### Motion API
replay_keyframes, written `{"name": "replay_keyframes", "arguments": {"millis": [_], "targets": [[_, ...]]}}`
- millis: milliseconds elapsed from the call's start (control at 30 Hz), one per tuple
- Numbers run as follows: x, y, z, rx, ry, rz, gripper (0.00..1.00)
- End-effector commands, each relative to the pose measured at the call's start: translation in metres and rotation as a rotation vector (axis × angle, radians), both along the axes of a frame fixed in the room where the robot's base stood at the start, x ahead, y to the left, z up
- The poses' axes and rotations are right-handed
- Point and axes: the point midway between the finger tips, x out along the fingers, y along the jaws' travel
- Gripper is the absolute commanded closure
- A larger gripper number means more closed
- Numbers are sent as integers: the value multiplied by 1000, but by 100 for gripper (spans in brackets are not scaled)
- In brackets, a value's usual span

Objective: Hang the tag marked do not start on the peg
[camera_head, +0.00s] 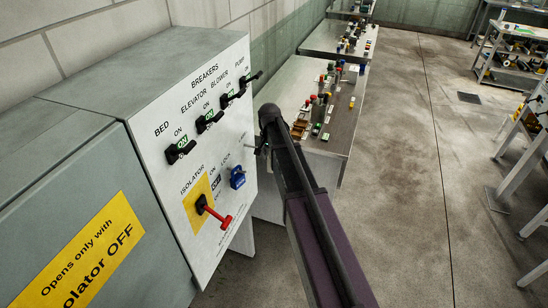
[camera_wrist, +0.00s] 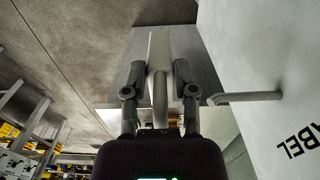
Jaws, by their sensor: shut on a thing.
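My gripper (camera_wrist: 158,75) is shut on a thin grey piece (camera_wrist: 161,88), seen nearly edge-on between the two fingers in the wrist view. It is likely the tag; its marking cannot be read. The peg (camera_wrist: 245,97) is a grey rod standing out from the white panel above the word LABEL, to the right of my fingers. The held piece is apart from the peg in this picture. In the head view my arm hides most of the gripper and the held piece beside the panel's right edge.
The white breaker panel (camera_head: 168,130) carries black breaker handles, a red isolator handle (camera_head: 217,213) and a blue padlock (camera_head: 237,178). A bench (camera_head: 332,140) with several small parts stands behind my arm. Open floor (camera_head: 410,180) lies to the right.

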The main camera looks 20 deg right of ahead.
Motion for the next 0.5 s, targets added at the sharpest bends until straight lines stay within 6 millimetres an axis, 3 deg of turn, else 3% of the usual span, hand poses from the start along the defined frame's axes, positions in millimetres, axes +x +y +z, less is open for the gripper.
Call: {"name": "replay_keyframes", "arguments": {"millis": [500], "targets": [[13,17,-2,0,0,-1,100]]}}
